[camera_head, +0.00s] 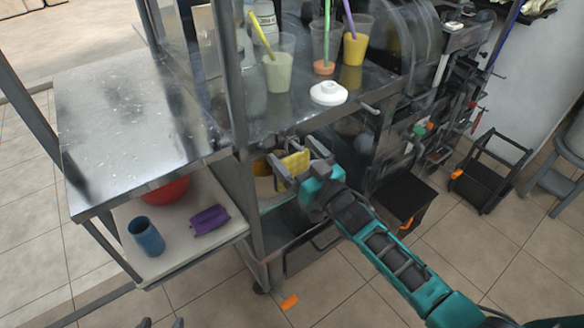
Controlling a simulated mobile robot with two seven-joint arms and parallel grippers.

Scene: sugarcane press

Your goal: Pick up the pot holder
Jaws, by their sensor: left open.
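A flat yellow piece (295,162), which looks like the pot holder, shows between the fingers of my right gripper (299,160). This gripper reaches in from the lower right, at the front of the steel cart below its top. I cannot tell whether the fingers press on the yellow piece or only stand around it. The dark fingertips of my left gripper (161,323) just show at the bottom edge, apart and empty, far from the yellow piece. The rest of the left gripper is out of view.
The steel cart top (312,112) holds cups and a white lid (328,93). A side shelf (180,262) holds a blue cup (147,237), a purple bundle (209,220) and a red bowl (165,190). A cart post (232,75) stands left of the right gripper. A black rack (490,175) stands right.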

